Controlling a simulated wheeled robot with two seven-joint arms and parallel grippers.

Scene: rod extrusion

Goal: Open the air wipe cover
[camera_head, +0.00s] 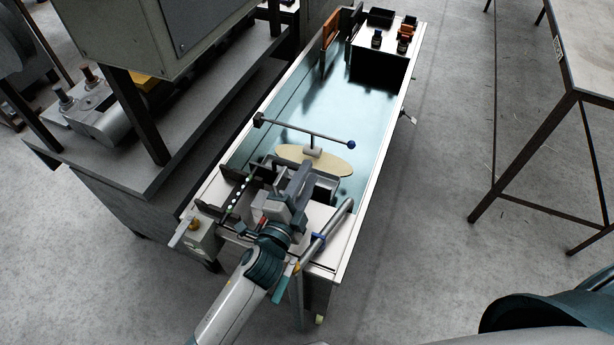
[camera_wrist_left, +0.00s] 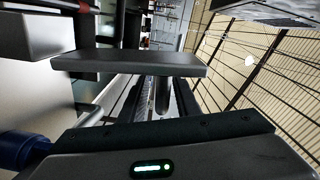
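The water tank (camera_head: 388,150) is long and has a pale rim. At its near end stand dark metal housings (camera_head: 325,188); I cannot tell which part is the air wipe cover. My left gripper (camera_head: 298,182) is over these housings and hides part of them. In the left wrist view, a dark flat bar (camera_wrist_left: 130,65) crosses above the gripper body with its green light. A short round post (camera_wrist_left: 162,95) shows below the bar. Whether the gripper touches or holds anything is unclear. My right gripper is not in view.
A thin rod with a blue knob (camera_head: 351,145) crosses over the tank beside a tan oval plate (camera_head: 330,160). A grey pipe (camera_head: 325,235) stands close right of my left wrist. A machine bench (camera_head: 150,190) is at left.

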